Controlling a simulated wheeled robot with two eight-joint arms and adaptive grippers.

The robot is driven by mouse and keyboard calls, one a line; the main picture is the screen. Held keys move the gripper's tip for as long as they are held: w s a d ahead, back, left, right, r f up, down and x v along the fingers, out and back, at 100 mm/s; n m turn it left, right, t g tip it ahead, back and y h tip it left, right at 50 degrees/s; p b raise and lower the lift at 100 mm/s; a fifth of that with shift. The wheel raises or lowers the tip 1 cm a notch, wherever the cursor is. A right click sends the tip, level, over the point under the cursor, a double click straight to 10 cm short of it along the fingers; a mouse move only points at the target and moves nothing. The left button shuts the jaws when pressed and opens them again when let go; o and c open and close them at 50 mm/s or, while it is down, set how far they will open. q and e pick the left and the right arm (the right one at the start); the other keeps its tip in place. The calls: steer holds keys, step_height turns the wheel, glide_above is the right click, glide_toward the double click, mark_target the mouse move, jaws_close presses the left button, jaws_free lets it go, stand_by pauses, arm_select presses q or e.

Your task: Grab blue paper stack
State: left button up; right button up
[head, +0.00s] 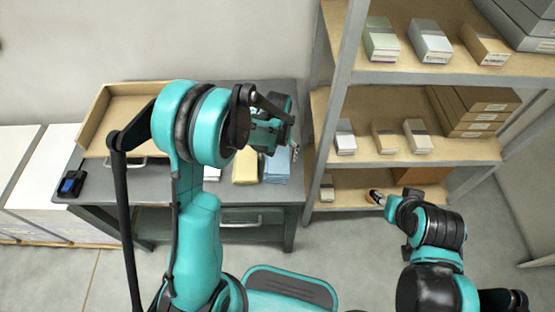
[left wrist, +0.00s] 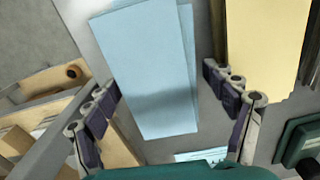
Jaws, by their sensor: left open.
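The blue paper stack (head: 277,167) lies on the grey table (head: 110,190), near its right edge. In the left wrist view the blue stack (left wrist: 150,70) shows large, its sheets slightly fanned. My left gripper (head: 289,146) is above the stack, open and empty. In the left wrist view its fingers (left wrist: 162,88) stand on either side of the stack, apart from it. My right gripper (head: 377,197) is low in front of the shelf, far from the stack; its jaws are too small to read.
A yellow paper stack (head: 245,168) lies just left of the blue one. A wooden tray (head: 95,118) and a black-and-blue item (head: 72,184) are further left on the table. The shelf (head: 345,85) with several boxes stands close on the right.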

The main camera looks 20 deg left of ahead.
arm_select(q)
steer(key=c, duration=1.6)
steer(key=shift+r, duration=0.1)
